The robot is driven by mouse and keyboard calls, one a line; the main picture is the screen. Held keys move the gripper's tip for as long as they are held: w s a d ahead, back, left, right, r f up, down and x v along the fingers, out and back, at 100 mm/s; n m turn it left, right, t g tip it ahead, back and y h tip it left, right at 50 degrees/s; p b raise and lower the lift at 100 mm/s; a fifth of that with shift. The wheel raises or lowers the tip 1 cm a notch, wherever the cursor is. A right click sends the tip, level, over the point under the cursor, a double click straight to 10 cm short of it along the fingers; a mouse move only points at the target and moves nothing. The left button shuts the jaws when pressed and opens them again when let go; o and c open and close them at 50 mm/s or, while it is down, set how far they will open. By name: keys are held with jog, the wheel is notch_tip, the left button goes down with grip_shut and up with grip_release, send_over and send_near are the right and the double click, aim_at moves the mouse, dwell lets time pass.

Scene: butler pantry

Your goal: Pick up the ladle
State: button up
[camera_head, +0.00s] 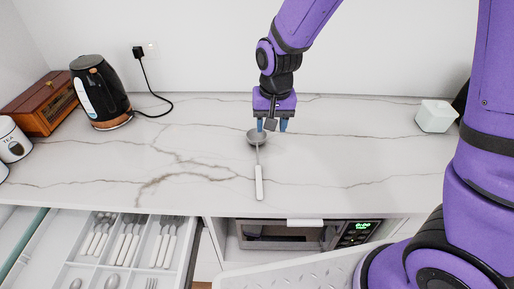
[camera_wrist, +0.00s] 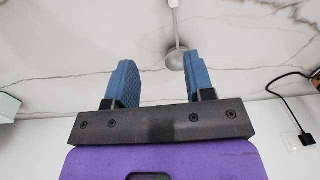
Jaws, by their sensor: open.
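The ladle (camera_head: 258,165) lies on the white marble counter, with a grey metal bowl at the back and a white handle pointing to the front. My gripper (camera_head: 272,126) is over the counter at the ladle's bowl, fingers pointing down, open with nothing between the fingers. In the head view the left finger overlaps the bowl's edge; I cannot tell whether they touch. In the wrist view my gripper's two blue fingers (camera_wrist: 158,84) are wide apart. The ladle's bowl (camera_wrist: 176,59) shows there beyond the fingers, nearer the right one, and its handle runs up out of the frame.
A black kettle (camera_head: 99,93) with a cord to the wall socket, a wooden box (camera_head: 42,104) and a tea canister (camera_head: 12,140) stand at the left. A white block-like object (camera_head: 435,116) stands at the right. An open cutlery drawer (camera_head: 190,262) and a microwave (camera_head: 290,236) are below the front edge.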

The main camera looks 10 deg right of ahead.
send_over(258, 171)
notch_tip(258, 171, down, 6)
jog(key=f, duration=0.5)
jog(key=shift+w+d, duration=0.25)
jog(key=shift+d, duration=0.05)
jog(key=shift+s+a+f, duration=0.1)
jog(key=shift+a+f, duration=0.05)
jog(key=shift+f, duration=1.2)
jog(key=shift+s+a+f, duration=0.1)
jog(key=shift+f, duration=1.2)
grip_shut()
